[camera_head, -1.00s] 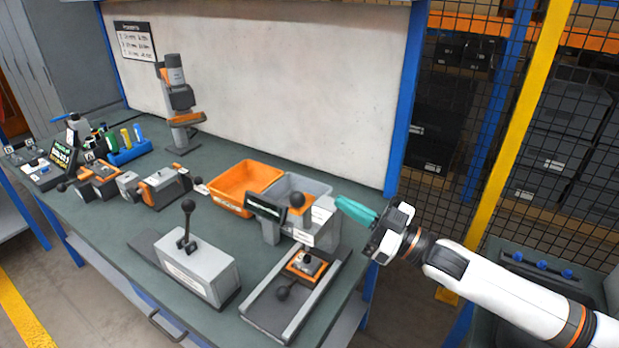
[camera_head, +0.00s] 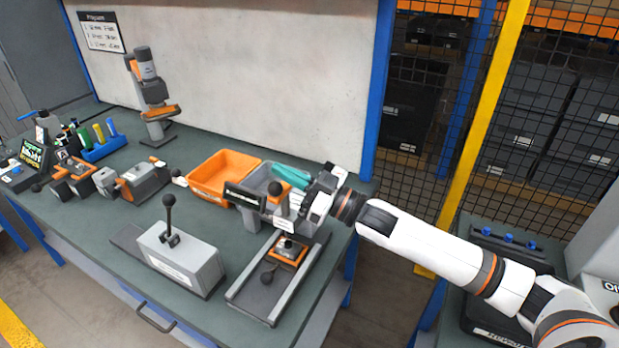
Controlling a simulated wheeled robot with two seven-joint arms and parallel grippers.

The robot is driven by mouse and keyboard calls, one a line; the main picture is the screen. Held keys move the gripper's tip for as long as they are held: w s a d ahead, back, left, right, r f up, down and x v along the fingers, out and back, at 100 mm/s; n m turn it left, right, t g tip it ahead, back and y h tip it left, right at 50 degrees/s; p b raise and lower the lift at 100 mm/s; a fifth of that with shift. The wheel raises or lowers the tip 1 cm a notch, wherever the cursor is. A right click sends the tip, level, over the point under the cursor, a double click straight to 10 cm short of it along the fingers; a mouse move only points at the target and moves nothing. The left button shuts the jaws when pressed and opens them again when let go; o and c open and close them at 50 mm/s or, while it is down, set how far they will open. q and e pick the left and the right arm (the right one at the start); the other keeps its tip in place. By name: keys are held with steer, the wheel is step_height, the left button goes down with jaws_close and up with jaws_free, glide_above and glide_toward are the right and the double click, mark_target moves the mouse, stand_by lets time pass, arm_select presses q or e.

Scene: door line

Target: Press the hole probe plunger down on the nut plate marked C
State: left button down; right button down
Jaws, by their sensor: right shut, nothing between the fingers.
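The hole probe (camera_head: 279,222) stands near the table's right end, with a small dark display on its left. Its plunger has a black ball knob (camera_head: 275,188) on top, which stands up. A small orange-and-grey plate (camera_head: 288,249) sits under the probe on a railed slide with another black knob at its front. I cannot read a letter C on it. My right gripper (camera_head: 280,171) has teal fingers, shut and empty. They show just behind and above the plunger knob; I cannot tell whether they touch the probe. My left gripper is out of view.
An orange bin (camera_head: 223,178) and a grey bin (camera_head: 252,186) stand behind the probe. A grey lever box (camera_head: 182,262) is left of the slide. More fixtures and a blue rack (camera_head: 104,148) fill the left end. A blue post (camera_head: 379,90) rises behind my right arm.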

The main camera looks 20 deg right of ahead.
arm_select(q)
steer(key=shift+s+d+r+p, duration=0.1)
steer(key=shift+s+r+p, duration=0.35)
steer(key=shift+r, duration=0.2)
arm_select(e)
steer(key=f, duration=0.1)
steer(key=w+f, duration=0.1)
steer(key=f, duration=0.1)
steer(key=shift+w+a+f, duration=0.15)
steer(key=shift+w+f, duration=0.05)
steer(key=shift+f, duration=0.1)
